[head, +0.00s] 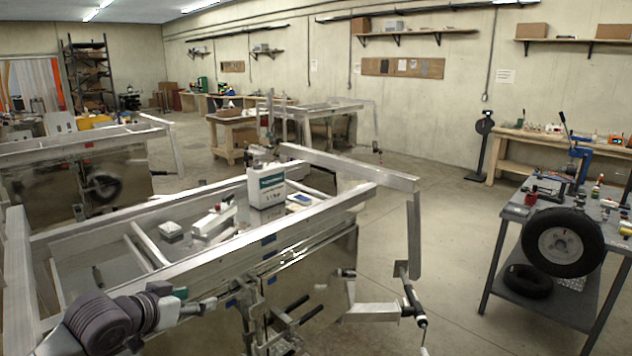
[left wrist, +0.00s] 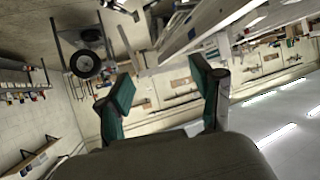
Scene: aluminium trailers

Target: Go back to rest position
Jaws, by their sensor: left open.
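My left arm comes in at the bottom left of the head view. My left gripper (head: 203,304) is low in front of the near side rail of the closest aluminium trailer (head: 300,213). In the left wrist view, the two green-padded fingers of the left gripper (left wrist: 162,92) stand wide apart with nothing between them. That view is tilted, and the trailer's rail and the wheel show beyond the fingers. My right gripper does not show in either view.
A white container (head: 266,187) and small items lie in the trailer. Its hitch and jack (head: 413,300) stick out to the right. A grey workbench (head: 530,215) with a tire (head: 563,243) stands at the right. The floor between is clear.

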